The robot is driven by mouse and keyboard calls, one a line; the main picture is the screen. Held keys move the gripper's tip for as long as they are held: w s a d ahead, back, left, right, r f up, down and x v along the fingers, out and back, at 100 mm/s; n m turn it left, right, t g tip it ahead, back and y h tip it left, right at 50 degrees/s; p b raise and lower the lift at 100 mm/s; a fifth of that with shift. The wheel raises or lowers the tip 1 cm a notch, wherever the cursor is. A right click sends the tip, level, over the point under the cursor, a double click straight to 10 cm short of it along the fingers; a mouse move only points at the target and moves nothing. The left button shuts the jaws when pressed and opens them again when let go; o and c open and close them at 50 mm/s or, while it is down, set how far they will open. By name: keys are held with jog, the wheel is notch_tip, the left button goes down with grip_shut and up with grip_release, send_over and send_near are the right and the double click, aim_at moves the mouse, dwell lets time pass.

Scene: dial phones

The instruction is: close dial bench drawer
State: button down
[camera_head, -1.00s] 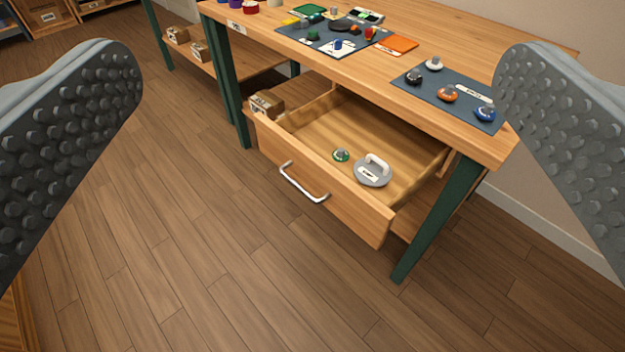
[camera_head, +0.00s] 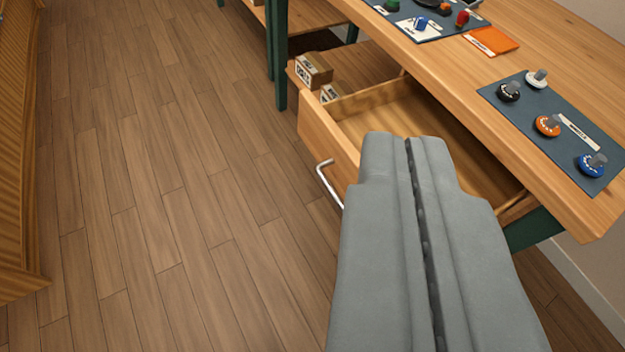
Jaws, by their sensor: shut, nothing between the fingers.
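The bench drawer (camera_head: 318,128) stands pulled out under the wooden bench top (camera_head: 480,90). Its silver bar handle (camera_head: 329,184) shows on the front panel, partly hidden by my gripper. My gripper (camera_head: 405,140) is shut and empty. Its two grey fingers lie side by side and cover much of the drawer front and the inside in this view. I cannot tell whether the fingertips touch the drawer. The things inside the drawer are hidden behind the fingers.
Black, white, orange (camera_head: 547,125) and blue dials sit on a dark mat (camera_head: 535,105) on the bench. Small boxes (camera_head: 313,69) stand on the shelf behind the drawer. A wooden cabinet (camera_head: 18,140) is at far left. The floor (camera_head: 170,200) between is clear.

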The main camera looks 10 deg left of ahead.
jog(key=w+a+f+n+g, duration=0.2)
jog(key=w+a+f, duration=0.1)
jog(key=w+f, duration=0.35)
jog(key=w+a+f+n+g, duration=0.1)
jog(key=w+a+f+g, duration=0.15)
jog(key=w+f, duration=0.4)
jog(key=n+g+h, duration=0.2)
jog(key=g, duration=0.1)
send_near(317, 147)
notch_tip(317, 147, down, 4)
jog(key=w, duration=0.1)
jog(key=shift+w+d+f+t, duration=0.1)
jog(key=shift+w+t, duration=0.05)
jog(key=shift+w, duration=0.25)
jog(key=shift+w+d+f+t, duration=0.1)
jog(key=shift+w, duration=0.35)
